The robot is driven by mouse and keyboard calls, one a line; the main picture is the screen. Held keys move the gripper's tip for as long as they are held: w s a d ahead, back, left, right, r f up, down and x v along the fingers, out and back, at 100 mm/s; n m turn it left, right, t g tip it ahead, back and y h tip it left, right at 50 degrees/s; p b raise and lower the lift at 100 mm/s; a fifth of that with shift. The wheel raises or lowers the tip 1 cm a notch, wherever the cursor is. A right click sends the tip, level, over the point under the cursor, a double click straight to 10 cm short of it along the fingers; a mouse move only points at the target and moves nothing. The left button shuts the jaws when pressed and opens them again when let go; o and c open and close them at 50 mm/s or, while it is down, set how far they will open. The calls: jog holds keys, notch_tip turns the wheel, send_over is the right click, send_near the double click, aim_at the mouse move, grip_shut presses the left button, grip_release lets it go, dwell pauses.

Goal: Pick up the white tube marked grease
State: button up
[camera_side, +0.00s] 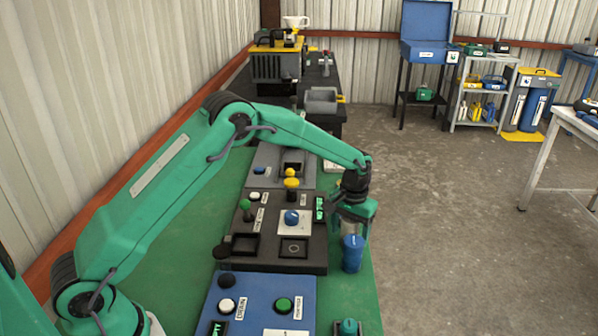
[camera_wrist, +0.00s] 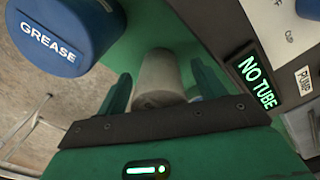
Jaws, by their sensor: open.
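In the wrist view a blue cylinder (camera_wrist: 65,30) marked GREASE fills the upper left, outside my jaws. In the side view a blue cylinder (camera_side: 352,254) stands on the green bench top, just in front of my gripper (camera_side: 350,222). A plain greyish-white cylinder (camera_wrist: 156,77) lies between my two open green fingers (camera_wrist: 162,88), with a gap on each side. It shows partly in the side view (camera_side: 348,229), behind the blue one. I see no lettering on it. The only GREASE marking in view is on the blue cylinder.
A dark panel (camera_side: 318,255) with knobs, buttons and recesses lies left of my gripper. Its lit sign (camera_wrist: 257,82) reads NO TUBE. A blue panel (camera_side: 249,286) is nearer the camera. The bench's right edge is close to the cylinders.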

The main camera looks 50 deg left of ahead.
jog(key=c, duration=1.2)
jog(key=shift+r, duration=0.2)
notch_tip(320, 180, up, 10)
jog(key=shift+f, duration=0.1)
dwell(0.4)
